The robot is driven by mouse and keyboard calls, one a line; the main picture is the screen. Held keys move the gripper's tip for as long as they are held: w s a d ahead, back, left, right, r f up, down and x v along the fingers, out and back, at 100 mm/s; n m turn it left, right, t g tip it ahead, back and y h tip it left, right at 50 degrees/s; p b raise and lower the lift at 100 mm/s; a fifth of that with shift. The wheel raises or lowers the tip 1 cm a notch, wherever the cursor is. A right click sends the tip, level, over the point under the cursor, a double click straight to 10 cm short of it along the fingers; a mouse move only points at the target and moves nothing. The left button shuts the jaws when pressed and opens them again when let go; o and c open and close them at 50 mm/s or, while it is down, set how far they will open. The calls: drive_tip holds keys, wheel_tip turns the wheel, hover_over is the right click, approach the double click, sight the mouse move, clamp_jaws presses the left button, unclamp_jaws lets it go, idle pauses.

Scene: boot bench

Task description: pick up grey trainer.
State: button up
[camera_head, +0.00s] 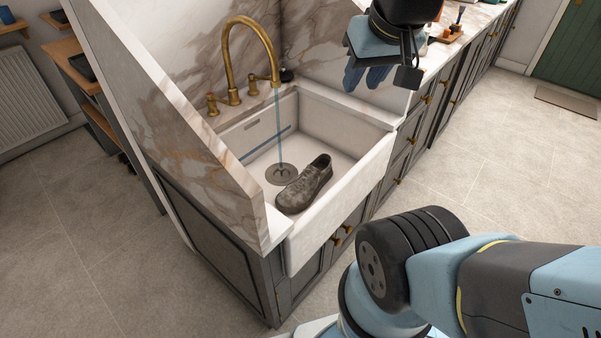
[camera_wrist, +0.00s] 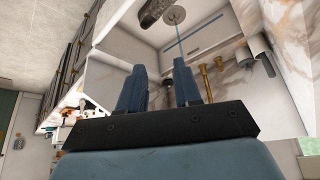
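The grey trainer (camera_head: 305,184) lies in the white sink (camera_head: 376,160), near its front wall and beside the drain. It looks mottled with dark marks. In the wrist view the trainer (camera_wrist: 153,14) shows at the top edge, partly cut off. My gripper (camera_head: 366,78) is above the back right of the sink, apart from the trainer. In the wrist view my gripper (camera_wrist: 159,75) has its two blue fingers spread with nothing between them.
A marble panel (camera_head: 190,130) rises left of the sink. A small wooden tray (camera_head: 449,36) with items is on the counter beyond.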

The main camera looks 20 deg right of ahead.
drive_tip(key=w, duration=0.1)
drive_tip(key=m+g+h, duration=0.1)
drive_tip(key=m+g, duration=0.2)
drive_tip(key=m, duration=0.8)
hover_over(302, 173)
drive_tip(key=s+a, duration=0.2)
drive_tip(key=s, duration=0.1)
drive_tip(key=s+a+f+x, duration=0.1)
drive_tip(key=s+x, duration=0.2)
drive_tip(key=x, duration=1)
drive_tip(key=s+a+f+x, duration=0.1)
drive_tip(key=s+x, duration=0.2)
drive_tip(key=x, duration=1.1)
drive_tip(key=s+a+x, duration=0.1)
drive_tip(key=s+x, duration=0.2)
drive_tip(key=x, duration=1.8)
drive_tip(key=shift+w+f, duration=0.1)
drive_tip(key=shift+d+x, duration=0.2)
drive_tip(key=shift+x, duration=2.4)
drive_tip(key=shift+c, duration=0.3)
clamp_jaws()
